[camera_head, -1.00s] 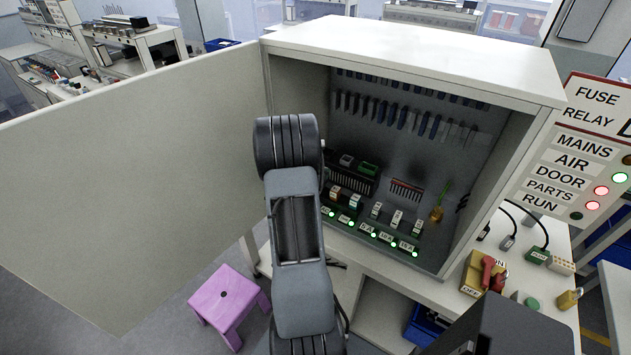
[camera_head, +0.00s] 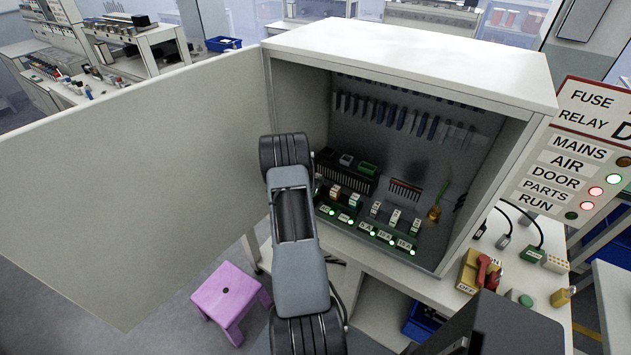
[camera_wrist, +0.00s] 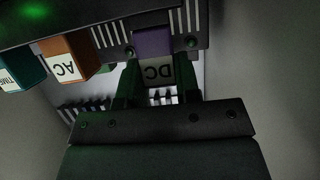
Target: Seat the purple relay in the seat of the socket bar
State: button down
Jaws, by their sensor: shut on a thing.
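The purple relay (camera_wrist: 152,42) shows in the wrist view, with a pale label reading DC. My gripper (camera_wrist: 158,82) is shut on it, one dark finger on each side. The purple end lies against the dark socket bar (camera_wrist: 111,34), between two screws; I cannot tell whether it is fully down in the seat. An orange relay marked AC (camera_wrist: 70,62) and a teal relay (camera_wrist: 18,70) stand in the row to its left. In the head view, my arm hides the gripper and the purple relay, at the left of the lit row inside the cabinet.
The open cabinet (camera_head: 415,60) surrounds the work, with its large door (camera_head: 130,180) swung out left. Three fuses, one of them a pale fuse (camera_head: 395,219), stand to the right. A black slotted duct (camera_head: 345,178) runs behind. A purple stool (camera_head: 230,295) stands below.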

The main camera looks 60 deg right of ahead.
jog(key=c, duration=1.2)
grip_release()
jog(key=shift+s+a+f, duration=0.15)
jog(key=shift+a+f, duration=0.05)
jog(key=shift+f, duration=0.5)
jog(key=shift+o, duration=0.7)
jog(key=shift+d, duration=0.15)
jog(key=shift+o, duration=1.3)
jog(key=shift+r, duration=0.2)
